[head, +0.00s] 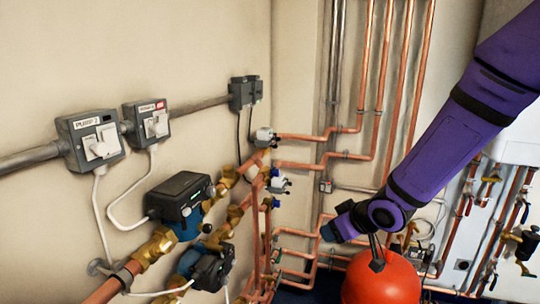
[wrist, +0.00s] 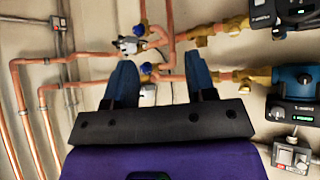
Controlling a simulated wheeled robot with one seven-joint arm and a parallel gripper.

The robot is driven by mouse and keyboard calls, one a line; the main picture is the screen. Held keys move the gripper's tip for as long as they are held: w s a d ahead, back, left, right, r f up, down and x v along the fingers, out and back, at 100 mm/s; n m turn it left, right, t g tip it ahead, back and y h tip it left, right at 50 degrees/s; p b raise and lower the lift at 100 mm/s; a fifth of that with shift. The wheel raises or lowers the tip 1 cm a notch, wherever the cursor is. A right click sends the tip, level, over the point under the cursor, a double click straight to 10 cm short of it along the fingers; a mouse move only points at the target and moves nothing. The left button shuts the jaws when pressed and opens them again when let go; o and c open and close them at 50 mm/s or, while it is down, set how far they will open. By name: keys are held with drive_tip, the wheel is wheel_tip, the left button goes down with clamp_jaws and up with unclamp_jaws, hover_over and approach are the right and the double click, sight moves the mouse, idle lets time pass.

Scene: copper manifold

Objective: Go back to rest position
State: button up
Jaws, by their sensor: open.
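My gripper (wrist: 161,85) shows in the wrist view with its two blue fingers apart and nothing between them. Behind the fingers are copper pipes and a valve with a blue cap (wrist: 147,68). In the head view my purple arm reaches in from the upper right, and my gripper (head: 332,228) is at its lower left end, in front of the copper pipes (head: 385,100). Its fingertips are small there and hard to make out. I cannot tell the exact gap between the gripper and the pipes.
A red rounded tank (head: 382,280) stands just below my wrist. Pumps (head: 180,195) with brass fittings line the left wall, under switch boxes (head: 90,138). A pipe manifold (head: 262,220) fills the corner. More valves (head: 525,243) hang at the right. Open space lies before the left wall.

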drive_tip(key=s+d+r+m+h, duration=0.2)
drive_tip(key=s+d+r+h, duration=0.15)
drive_tip(key=d+r, duration=0.3)
drive_tip(key=s+d+r+m+h, duration=0.2)
drive_tip(key=s+d+r, duration=0.3)
drive_tip(key=r, duration=0.2)
drive_tip(key=s+d+r+m+g, duration=0.1)
drive_tip(key=s+r, duration=0.2)
drive_tip(key=s, duration=0.5)
drive_tip(key=s+d+r+m+g, duration=0.1)
drive_tip(key=s+r+m, duration=0.1)
drive_tip(key=s, duration=0.7)
drive_tip(key=shift+s+d+r+m, duration=0.2)
drive_tip(key=shift+d+r+m, duration=0.15)
drive_tip(key=shift+r, duration=0.5)
